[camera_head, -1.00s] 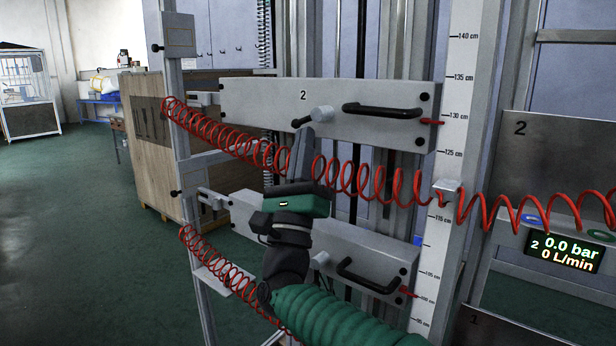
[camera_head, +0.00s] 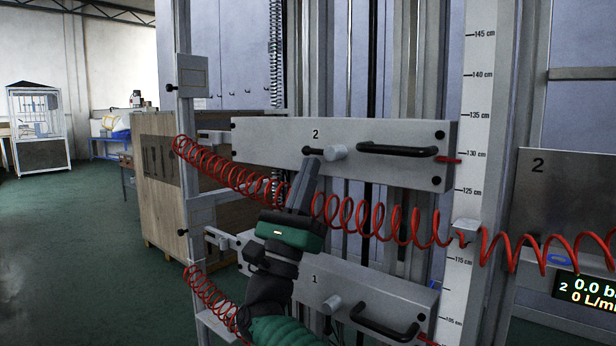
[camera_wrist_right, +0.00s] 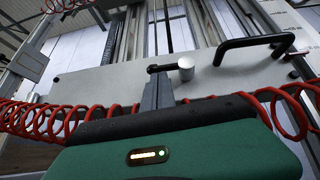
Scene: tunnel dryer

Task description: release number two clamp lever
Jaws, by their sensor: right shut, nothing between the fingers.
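The number two panel (camera_head: 260,140) is a grey plate marked "2" with a black handle (camera_head: 396,150) on its right. Its clamp lever (camera_head: 313,151) is a short black lever on a silver round hub (camera_head: 336,152), pointing left. My right gripper (camera_head: 308,165) is shut and empty, its fingertips just below the lever; I cannot tell whether they touch it. In the right wrist view the fingers (camera_wrist_right: 158,92) stand just under the lever (camera_wrist_right: 160,68) and left of the hub (camera_wrist_right: 186,68). My left gripper is not in view.
A red coiled hose (camera_head: 400,222) runs across the front at the gripper's height, close to the hand. Panel one (camera_head: 370,290), with its own hub and handle, sits below. A height scale (camera_head: 480,110) and a display (camera_head: 580,292) stand at right.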

